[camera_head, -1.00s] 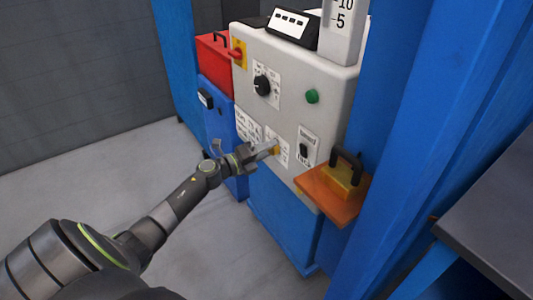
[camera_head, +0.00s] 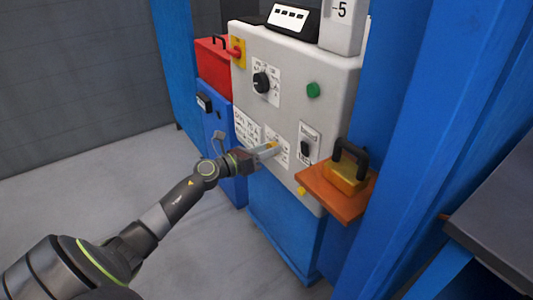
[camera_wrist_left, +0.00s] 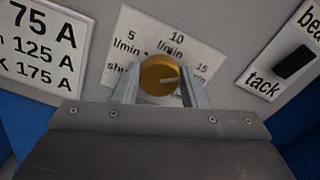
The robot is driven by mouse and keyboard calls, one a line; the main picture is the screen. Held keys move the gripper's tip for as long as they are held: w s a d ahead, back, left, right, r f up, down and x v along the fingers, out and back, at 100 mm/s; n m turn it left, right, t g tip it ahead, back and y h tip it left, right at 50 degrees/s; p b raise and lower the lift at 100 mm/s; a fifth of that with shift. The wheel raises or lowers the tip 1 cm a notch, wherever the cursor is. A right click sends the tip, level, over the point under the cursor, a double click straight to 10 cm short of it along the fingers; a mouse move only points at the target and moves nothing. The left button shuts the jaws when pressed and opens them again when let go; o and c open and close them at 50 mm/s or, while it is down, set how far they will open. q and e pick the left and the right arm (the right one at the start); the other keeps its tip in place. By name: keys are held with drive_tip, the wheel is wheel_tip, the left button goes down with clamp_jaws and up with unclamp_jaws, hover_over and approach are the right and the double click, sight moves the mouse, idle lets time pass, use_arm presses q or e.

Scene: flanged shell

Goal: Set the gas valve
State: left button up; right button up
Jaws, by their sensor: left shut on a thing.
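The gas valve is a round yellow knob (camera_wrist_left: 160,76) with a pale pointer line, on a label plate (camera_wrist_left: 197,55) marked 5, 10 and 15 l/min in the left wrist view. The pointer line lies to the right of the knob's middle, toward the 15 side. My left gripper (camera_wrist_left: 160,90) is shut on the knob, with one finger on each side of it. In the head view my left gripper (camera_head: 268,152) reaches the lower front of the grey panel (camera_head: 287,90) and mostly hides the knob. My right gripper is not in view.
Above on the panel are a black dial (camera_head: 261,83), a green button (camera_head: 313,90) and a red switch (camera_head: 237,52). A black bead/tack switch (camera_wrist_left: 294,62) sits right of the knob. An orange shelf (camera_head: 326,197) with a yellow handled block juts out at right.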

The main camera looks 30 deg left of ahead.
use_arm(q)
drive_tip(key=shift+f+m, duration=0.15)
drive_tip(key=shift+m, duration=0.35)
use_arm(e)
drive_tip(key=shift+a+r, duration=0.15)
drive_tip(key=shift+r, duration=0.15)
use_arm(q)
drive_tip(key=o, duration=1)
drive_tip(key=shift+c, duration=0.2)
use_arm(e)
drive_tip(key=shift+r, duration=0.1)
use_arm(q)
drive_tip(key=shift+s, duration=0.15)
